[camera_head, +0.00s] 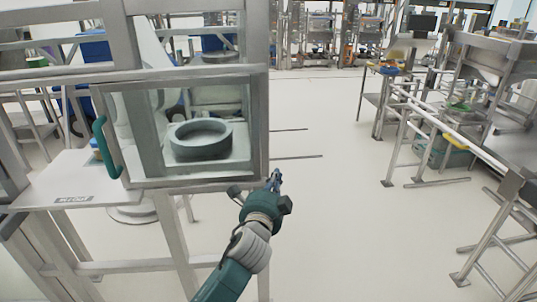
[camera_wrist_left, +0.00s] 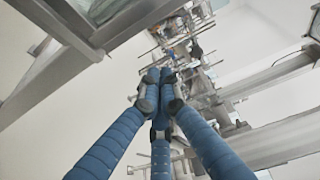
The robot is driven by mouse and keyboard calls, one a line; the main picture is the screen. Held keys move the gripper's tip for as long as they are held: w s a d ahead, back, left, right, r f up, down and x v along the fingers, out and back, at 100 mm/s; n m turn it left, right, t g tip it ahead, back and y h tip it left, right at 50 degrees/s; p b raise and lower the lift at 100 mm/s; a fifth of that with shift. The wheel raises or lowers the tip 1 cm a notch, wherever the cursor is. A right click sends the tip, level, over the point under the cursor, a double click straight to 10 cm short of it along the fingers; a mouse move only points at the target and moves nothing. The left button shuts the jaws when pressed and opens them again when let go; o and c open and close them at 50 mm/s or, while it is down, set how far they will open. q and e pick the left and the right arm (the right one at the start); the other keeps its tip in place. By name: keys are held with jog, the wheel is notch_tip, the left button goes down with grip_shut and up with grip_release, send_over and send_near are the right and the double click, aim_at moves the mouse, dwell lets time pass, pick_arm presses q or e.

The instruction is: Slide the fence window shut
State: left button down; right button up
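The fence window (camera_head: 178,181) is a metal-framed clear pane with a green handle (camera_head: 107,147) on its left side, in the left half of the head view. An opening with a grey ring-shaped part shows through the pane. My left gripper (camera_head: 275,181) is just right of the window's lower right corner, apart from the handle. In the left wrist view its blue fingers (camera_wrist_left: 159,76) come together at the tips, with nothing seen between them. My right gripper is not in view.
A white shelf (camera_head: 62,190) juts out below the window at the left. Metal fence posts (camera_head: 173,235) stand below it. The floor (camera_head: 330,200) to the right is open, up to benches and a railing (camera_head: 440,125) at the right.

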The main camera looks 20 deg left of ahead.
pick_arm(q)
jog(key=w+a+p, duration=0.1)
jog(key=w+a, duration=0.1)
jog(key=w+a+r+p, duration=0.1)
jog(key=w+a, duration=0.1)
jog(key=w+a+r+p, duration=0.1)
jog(key=w+a+p, duration=0.1)
jog(key=w, duration=0.1)
jog(key=shift+w+r, duration=0.1)
jog(key=shift+r, duration=0.05)
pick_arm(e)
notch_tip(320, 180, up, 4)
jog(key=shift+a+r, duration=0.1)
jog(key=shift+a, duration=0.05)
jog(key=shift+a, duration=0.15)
